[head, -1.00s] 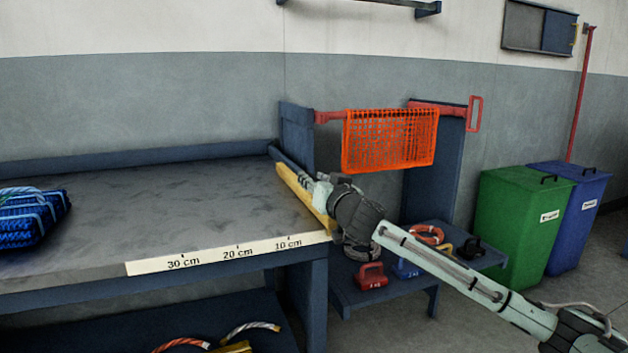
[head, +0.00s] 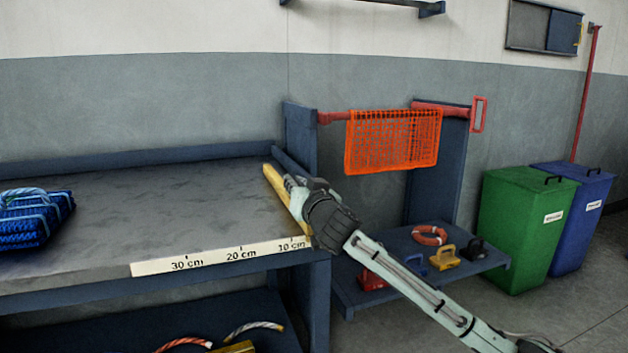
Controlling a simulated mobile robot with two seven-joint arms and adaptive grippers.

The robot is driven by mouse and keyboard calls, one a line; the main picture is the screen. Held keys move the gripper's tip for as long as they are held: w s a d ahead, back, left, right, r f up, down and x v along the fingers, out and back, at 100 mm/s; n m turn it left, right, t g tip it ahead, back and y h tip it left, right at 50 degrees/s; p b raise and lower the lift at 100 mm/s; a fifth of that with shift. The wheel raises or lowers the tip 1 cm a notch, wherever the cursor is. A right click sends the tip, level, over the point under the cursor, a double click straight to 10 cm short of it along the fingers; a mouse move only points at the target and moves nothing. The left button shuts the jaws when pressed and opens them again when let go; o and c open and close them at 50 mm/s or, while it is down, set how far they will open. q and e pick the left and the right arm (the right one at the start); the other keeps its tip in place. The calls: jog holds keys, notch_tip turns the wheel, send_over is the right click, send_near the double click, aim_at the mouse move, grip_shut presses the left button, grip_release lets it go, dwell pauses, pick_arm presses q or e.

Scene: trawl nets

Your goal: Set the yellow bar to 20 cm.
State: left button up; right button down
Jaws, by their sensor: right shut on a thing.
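The yellow bar (head: 274,179) lies across the right part of the grey worktop (head: 150,205), running from the back towards the front edge. Its near end is close to the 10 cm mark, partly hidden by my gripper and arm. The white scale (head: 215,256) along the front edge reads 30, 20 and 10 cm from left to right. My right gripper (head: 296,187) is shut on the yellow bar from its right side; its fingertips are hard to make out. My left gripper is not in view.
A folded blue net (head: 35,222) lies at the worktop's left. Green (head: 525,225) and blue (head: 575,220) bins stand farther right. The worktop's middle is clear.

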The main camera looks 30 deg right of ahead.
jog(key=w+a, duration=0.1)
jog(key=a, duration=0.3)
jog(key=w+a, duration=0.1)
jog(key=a, duration=0.7)
jog(key=shift+w+a, duration=0.1)
jog(key=shift+w, duration=0.3)
jog(key=shift+w+a+f, duration=0.1)
jog(key=shift+w+a, duration=0.1)
jog(key=shift+a, duration=0.6)
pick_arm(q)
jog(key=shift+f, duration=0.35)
pick_arm(e)
jog(key=c, duration=1.6)
grip_release()
jog(key=shift+o, duration=0.2)
jog(key=shift+s, duration=0.15)
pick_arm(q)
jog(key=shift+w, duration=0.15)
pick_arm(e)
jog(key=v, duration=1.1)
jog(key=shift+s, duration=0.35)
